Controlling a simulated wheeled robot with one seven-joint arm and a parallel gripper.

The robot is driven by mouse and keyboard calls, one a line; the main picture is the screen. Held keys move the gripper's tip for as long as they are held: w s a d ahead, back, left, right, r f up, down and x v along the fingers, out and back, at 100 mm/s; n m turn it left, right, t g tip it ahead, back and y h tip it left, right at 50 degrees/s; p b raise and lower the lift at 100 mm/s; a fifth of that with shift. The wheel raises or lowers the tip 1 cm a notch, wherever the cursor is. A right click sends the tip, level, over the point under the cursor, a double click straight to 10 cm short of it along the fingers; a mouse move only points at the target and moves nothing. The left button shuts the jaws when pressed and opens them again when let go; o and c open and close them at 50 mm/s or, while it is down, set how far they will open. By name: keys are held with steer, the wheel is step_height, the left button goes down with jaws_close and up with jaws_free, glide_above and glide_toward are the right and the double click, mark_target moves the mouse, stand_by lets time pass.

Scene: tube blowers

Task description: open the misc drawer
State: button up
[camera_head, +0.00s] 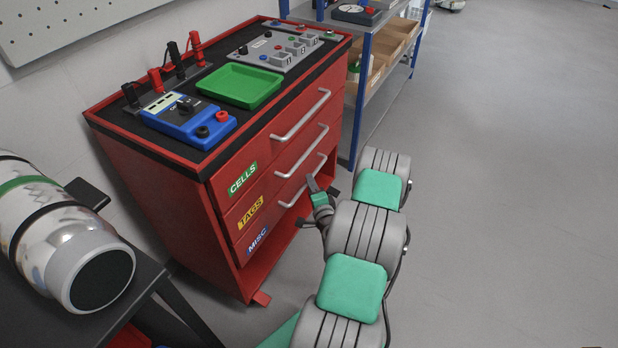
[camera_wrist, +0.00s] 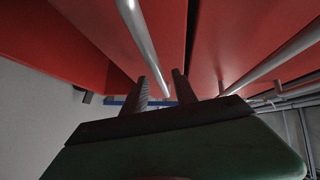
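The red cabinet (camera_head: 160,190) has three drawers, labelled CELLS, TAGS and MISC from top to bottom; all look shut. The misc drawer (camera_head: 258,238) is the lowest, with a silver bar handle (camera_head: 290,202). My gripper (camera_head: 312,186) is low in front of the cabinet, at the right part of that handle. In the wrist view, the two fingers of my gripper (camera_wrist: 162,88) stand apart, with a silver bar (camera_wrist: 140,35) running down between them. It looks like the misc handle; contact with the fingers cannot be made out. A second bar (camera_wrist: 275,62) lies to the right.
A green tray (camera_head: 240,86), a blue meter (camera_head: 188,122) and a grey switch panel (camera_head: 280,48) sit on the cabinet top. A blue-framed shelf (camera_head: 363,90) stands behind on the right. A dark table (camera_head: 135,290) is at lower left. Open floor lies to the right.

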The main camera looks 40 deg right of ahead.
steer(key=shift+x, duration=1.65)
steer(key=shift+c, duration=0.5)
jaws_close()
